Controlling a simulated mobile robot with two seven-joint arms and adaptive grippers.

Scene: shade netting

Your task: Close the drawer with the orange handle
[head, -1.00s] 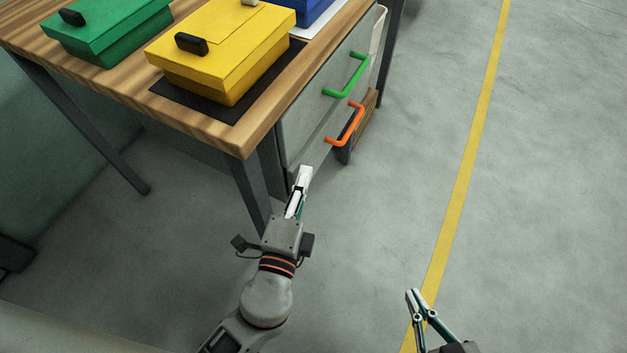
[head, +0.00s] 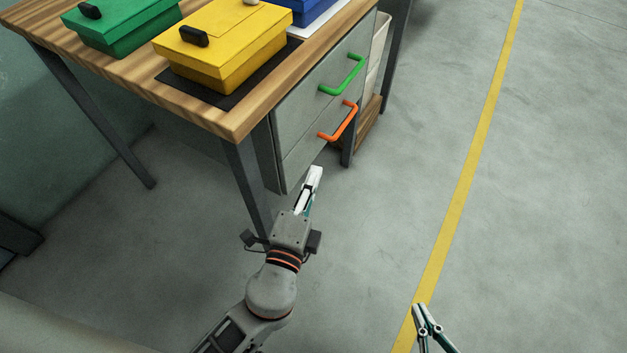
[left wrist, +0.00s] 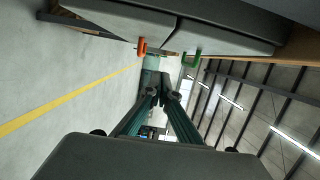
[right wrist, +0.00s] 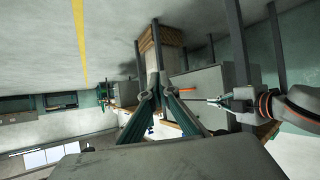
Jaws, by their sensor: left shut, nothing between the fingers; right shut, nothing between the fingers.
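The lower drawer (head: 309,152) of the grey cabinet under the table has an orange handle (head: 340,122). Its front looks nearly level with the drawer above; I cannot tell exactly how far out it is. The orange handle also shows in the left wrist view (left wrist: 142,47). My left gripper (head: 315,172) is shut and empty. In the head view it appears just below the lower drawer's front, apart from the orange handle. My right gripper (head: 420,308) is shut and empty, over the floor near the yellow line.
The upper drawer has a green handle (head: 343,76). The wooden table (head: 130,85) carries green (head: 125,25), yellow (head: 222,45) and blue (head: 312,10) boxes. Dark table legs (head: 247,185) stand beside the cabinet. The floor right of the cabinet is clear, with a yellow line (head: 470,165).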

